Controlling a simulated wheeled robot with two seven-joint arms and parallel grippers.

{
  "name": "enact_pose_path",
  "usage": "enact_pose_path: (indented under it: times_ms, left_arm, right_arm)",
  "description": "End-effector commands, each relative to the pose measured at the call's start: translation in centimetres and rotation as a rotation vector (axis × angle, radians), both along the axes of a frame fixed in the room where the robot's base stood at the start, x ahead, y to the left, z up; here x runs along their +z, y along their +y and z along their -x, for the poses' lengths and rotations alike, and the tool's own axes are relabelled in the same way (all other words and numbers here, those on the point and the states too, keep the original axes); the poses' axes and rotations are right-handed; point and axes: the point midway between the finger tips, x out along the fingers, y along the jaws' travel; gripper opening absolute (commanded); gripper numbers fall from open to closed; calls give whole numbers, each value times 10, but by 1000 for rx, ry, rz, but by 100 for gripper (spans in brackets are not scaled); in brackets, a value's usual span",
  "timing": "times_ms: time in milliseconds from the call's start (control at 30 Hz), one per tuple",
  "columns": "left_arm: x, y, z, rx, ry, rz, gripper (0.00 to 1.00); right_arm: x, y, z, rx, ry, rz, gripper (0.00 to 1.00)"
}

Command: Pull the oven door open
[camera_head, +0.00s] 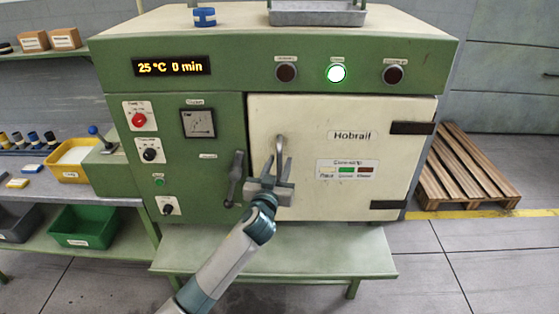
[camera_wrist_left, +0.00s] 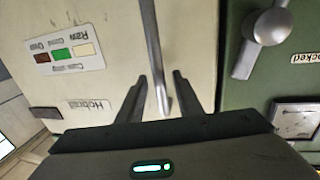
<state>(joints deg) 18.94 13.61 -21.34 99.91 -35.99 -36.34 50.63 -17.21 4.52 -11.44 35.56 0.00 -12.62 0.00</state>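The oven door (camera_head: 310,120) is cream-coloured, has dark hinges on its right side and looks shut in the green oven (camera_head: 225,75). Its grey upright bar handle (camera_head: 279,146) is near the door's left edge. My left gripper (camera_head: 275,168) is at the lower part of this handle, fingers pointing up towards the door. In the left wrist view, the handle (camera_wrist_left: 154,50) runs between the two open fingers (camera_wrist_left: 157,95), with a gap on each side. A dark lever (camera_head: 235,180) is on the green panel left of the door. My right gripper is not in view.
A green bench (camera_head: 330,255) stands under the oven. Shelves with a yellow bin (camera_head: 73,172) and a green bin (camera_head: 85,238) stand at the left. The floor in front is clear at right.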

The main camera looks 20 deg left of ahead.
Motion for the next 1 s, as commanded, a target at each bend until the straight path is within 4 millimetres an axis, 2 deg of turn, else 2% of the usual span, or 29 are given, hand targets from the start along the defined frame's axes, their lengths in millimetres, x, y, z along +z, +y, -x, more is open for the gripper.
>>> enact_pose_path:
  times_ms: [167, 467, 600, 1000]
  left_arm:
    - [0, 0, -8, -1, 1, 0, 32]
    - [-1, 1, -9, -1, 1, 0, 32]
    - [0, 1, -9, -1, 1, 0, 0]
    - [-2, -1, -7, 12, 1, 3, 0]
  right_arm:
    - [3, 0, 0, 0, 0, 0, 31]
    - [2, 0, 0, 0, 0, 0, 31]
    - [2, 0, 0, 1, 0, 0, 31]
    - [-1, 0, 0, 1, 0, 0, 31]
